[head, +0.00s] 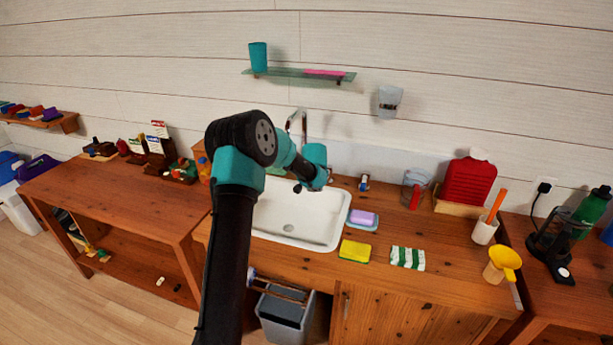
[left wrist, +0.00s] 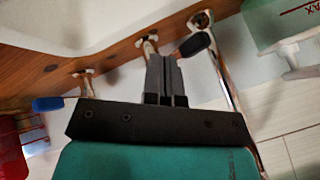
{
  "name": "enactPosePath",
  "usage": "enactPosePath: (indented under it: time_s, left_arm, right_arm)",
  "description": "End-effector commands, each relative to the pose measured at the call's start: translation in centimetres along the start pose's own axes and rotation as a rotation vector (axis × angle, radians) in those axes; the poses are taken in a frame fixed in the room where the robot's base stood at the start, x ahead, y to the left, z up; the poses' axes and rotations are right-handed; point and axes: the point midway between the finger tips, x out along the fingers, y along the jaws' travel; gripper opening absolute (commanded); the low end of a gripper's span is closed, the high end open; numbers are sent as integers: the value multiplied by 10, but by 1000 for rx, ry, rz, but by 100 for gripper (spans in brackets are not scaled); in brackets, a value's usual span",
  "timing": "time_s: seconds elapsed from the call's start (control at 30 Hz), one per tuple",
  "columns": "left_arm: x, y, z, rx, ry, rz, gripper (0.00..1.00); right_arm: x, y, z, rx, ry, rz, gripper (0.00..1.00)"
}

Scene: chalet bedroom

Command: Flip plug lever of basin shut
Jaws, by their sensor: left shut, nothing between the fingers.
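The white basin (head: 330,218) is set in the wooden counter, its left side partly hidden by my left arm. My left gripper (left wrist: 164,62) is shut and empty, its fingertips close to a chrome-posted lever with a black tip (left wrist: 195,45); I cannot tell whether they touch. This looks like the plug lever. A second chrome post has a blue handle (left wrist: 50,103); in the head view the blue-handled fitting (head: 364,183) stands right of the basin. The tall chrome faucet (head: 303,125) rises behind my wrist. My right gripper is not in view.
A lilac soap (head: 362,217) on a dish, a yellow sponge (head: 354,251) and a green-striped cloth (head: 407,258) lie on the counter. A glass with a red item (head: 415,190) stands back right. A glass shelf (head: 300,74) hangs above.

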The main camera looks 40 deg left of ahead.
Motion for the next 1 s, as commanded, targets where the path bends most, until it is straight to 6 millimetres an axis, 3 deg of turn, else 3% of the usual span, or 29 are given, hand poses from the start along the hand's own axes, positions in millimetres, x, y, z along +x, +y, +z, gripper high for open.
enactPosePath:
  time_s: [0.3,0.5,1.0]
  left_arm:
    - [-54,-5,4,0,2,1,0]
    - [-75,-7,6,1,1,1,0]
    - [-80,-7,6,2,0,2,0]
  right_arm:
    - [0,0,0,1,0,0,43]
    - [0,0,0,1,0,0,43]
    - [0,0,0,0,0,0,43]
